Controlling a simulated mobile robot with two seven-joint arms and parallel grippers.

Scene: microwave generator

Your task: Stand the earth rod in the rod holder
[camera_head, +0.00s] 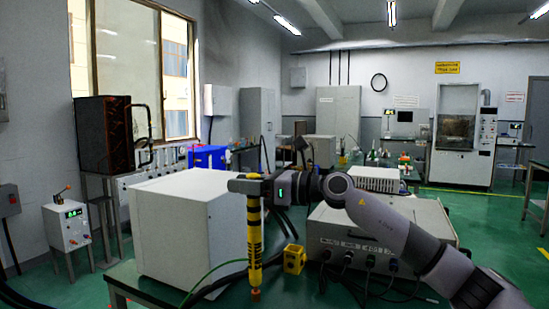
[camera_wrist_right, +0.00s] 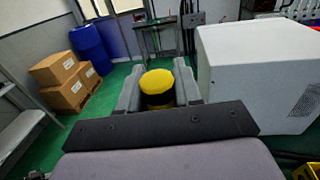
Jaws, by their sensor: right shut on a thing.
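The earth rod (camera_head: 254,240) is yellow with black bands and an orange-red lower tip. It hangs close to upright in the head view. My right gripper (camera_head: 252,186) is shut on its upper part. In the right wrist view the rod's yellow top end (camera_wrist_right: 158,82) shows between the two fingers (camera_wrist_right: 158,95). The rod holder appears to be the small yellow block (camera_head: 294,259) on the bench, just right of the rod's lower part in the head view. The rod is apart from it in the picture. A yellow corner (camera_wrist_right: 307,171) shows in the right wrist view. My left gripper is out of view.
A white cabinet (camera_head: 190,225) stands on the bench left of the rod. A grey generator box (camera_head: 385,230) with cables at its front stands to the right. A green cable (camera_head: 215,272) and dark cables lie around the holder. Cartons (camera_wrist_right: 65,80) stand on the floor.

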